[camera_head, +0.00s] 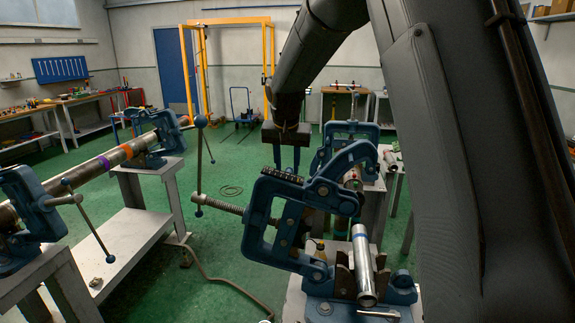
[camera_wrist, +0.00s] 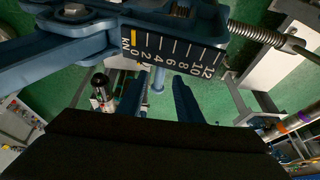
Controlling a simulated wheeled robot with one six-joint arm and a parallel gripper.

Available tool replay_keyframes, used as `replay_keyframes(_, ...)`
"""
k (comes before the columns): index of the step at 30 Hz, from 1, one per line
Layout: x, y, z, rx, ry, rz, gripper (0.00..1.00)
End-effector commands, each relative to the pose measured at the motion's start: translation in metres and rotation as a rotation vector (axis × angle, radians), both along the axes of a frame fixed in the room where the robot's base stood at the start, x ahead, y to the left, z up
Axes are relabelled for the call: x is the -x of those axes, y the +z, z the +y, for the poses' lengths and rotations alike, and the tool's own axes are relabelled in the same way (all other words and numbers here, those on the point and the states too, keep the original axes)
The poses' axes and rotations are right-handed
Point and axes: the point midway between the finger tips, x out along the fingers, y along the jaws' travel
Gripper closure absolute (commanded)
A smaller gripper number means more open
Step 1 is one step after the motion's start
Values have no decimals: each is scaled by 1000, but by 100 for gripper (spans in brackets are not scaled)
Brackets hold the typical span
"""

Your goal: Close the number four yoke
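A blue vise yoke (camera_head: 262,222) in the near foreground is tipped over to the left, its threaded screw (camera_head: 222,206) and bar handle pointing left. Its vise base (camera_head: 320,307) holds a silver pipe (camera_head: 364,265) lying uncovered in the jaws. No vise number is readable, so I cannot tell which is number four. In the wrist view the yoke's scale plate (camera_wrist: 172,50) and screw (camera_wrist: 262,36) are close at the top. My gripper (camera_head: 287,160) points down above and behind the yoke. Its blue fingers (camera_wrist: 150,98) are apart with nothing between them.
Another blue vise (camera_head: 345,150) stands just behind. At left, two blue vises (camera_head: 25,205) hold a long banded pipe (camera_head: 110,158) on grey stands. A yellow frame (camera_head: 227,22) and workbenches are farther back. Green floor (camera_head: 225,160) is open between the stands.

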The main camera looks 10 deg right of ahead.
Motion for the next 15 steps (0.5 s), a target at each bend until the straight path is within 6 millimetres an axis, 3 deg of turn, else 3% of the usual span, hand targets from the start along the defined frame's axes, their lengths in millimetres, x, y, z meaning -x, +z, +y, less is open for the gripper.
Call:
replay_keyframes(6, -6, -15, -2, 1, 1, -1, 67)
replay_keyframes(15, -8, -18, -2, 0, 1, -2, 67)
